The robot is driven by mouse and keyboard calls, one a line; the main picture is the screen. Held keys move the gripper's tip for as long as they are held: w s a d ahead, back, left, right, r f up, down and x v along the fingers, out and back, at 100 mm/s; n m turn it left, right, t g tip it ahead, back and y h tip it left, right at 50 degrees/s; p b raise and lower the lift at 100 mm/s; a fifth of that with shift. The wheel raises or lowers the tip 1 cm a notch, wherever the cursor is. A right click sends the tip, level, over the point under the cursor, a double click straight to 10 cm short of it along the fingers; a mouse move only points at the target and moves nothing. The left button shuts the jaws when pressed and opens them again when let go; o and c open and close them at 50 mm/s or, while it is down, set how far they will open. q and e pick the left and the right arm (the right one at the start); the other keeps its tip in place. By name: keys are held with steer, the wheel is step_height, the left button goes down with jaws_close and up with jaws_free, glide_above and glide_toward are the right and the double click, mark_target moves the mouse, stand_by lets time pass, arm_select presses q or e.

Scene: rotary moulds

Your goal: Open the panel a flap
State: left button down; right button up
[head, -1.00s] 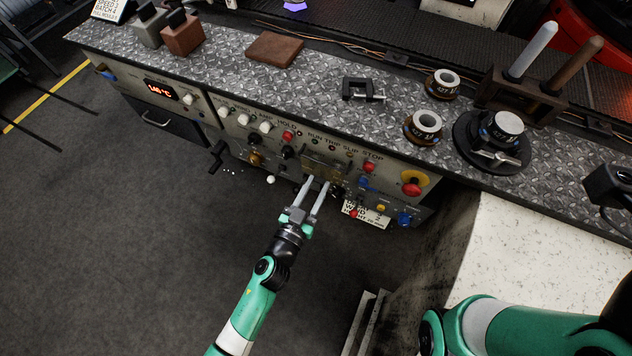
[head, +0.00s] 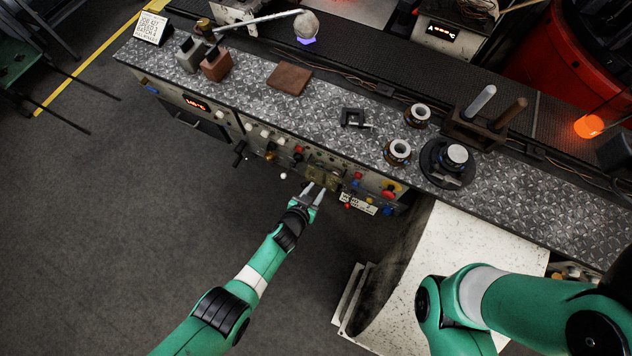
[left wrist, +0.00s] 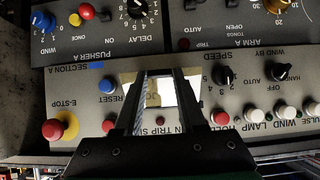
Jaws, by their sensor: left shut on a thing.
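The control panel (head: 280,150) is the front face of the bench, with knobs, buttons and lamps. The flap (head: 322,178) looks like a small olive, see-through cover in the middle of this face. My left gripper (head: 315,187) reaches it from below and is shut on it. In the left wrist view the panel is upside down, and the fingers (left wrist: 160,80) point at a bright, yellowish patch of the flap (left wrist: 152,93). The fingertips hide part of it, and how far it is tilted is unclear. My right arm shows at the lower right; its gripper is out of view.
A red E-stop on a yellow ring (head: 390,191) and coloured buttons stand out to the right of the flap. A black crank (head: 239,153) juts out on the left. The floor in front is clear.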

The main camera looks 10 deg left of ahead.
arm_select(q)
steer(key=shift+r, duration=0.1)
stand_by(0.4)
steer(key=shift+c, duration=2.4)
jaws_free()
steer(key=shift+s+r+p, duration=0.2)
steer(key=shift+r+p, duration=0.1)
steer(key=shift+p, duration=0.25)
steer(key=p+v, duration=0.9)
steer(key=v, duration=0.2)
steer(key=shift+p, duration=0.4)
